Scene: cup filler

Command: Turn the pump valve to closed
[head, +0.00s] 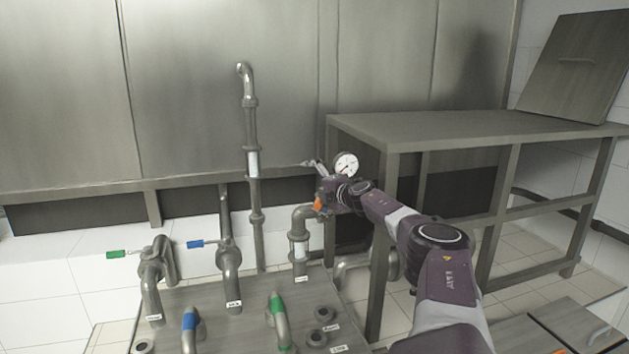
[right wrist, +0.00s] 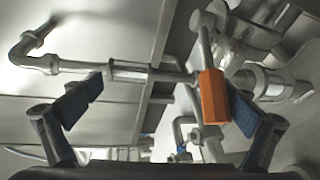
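A valve lever with an orange handle (head: 317,205) shows beside my right gripper (head: 316,182) in the head view, partly hidden by it. In the right wrist view the orange handle (right wrist: 213,96) is large and close, between the two finger pads. It lies much nearer the right-hand pad than the left-hand one. My right gripper (right wrist: 165,106) is open, with a wide gap between its blue pads. I cannot tell whether the right-hand pad touches the handle. No label naming the pump valve is readable. My left gripper is not in view.
A pressure gauge (head: 346,164) sits right behind my right gripper. A green-handled valve (head: 117,254) and a blue-handled valve (head: 196,244) stand to the left. A tall pipe (head: 253,160) rises between. A metal table (head: 450,127) stands at the right.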

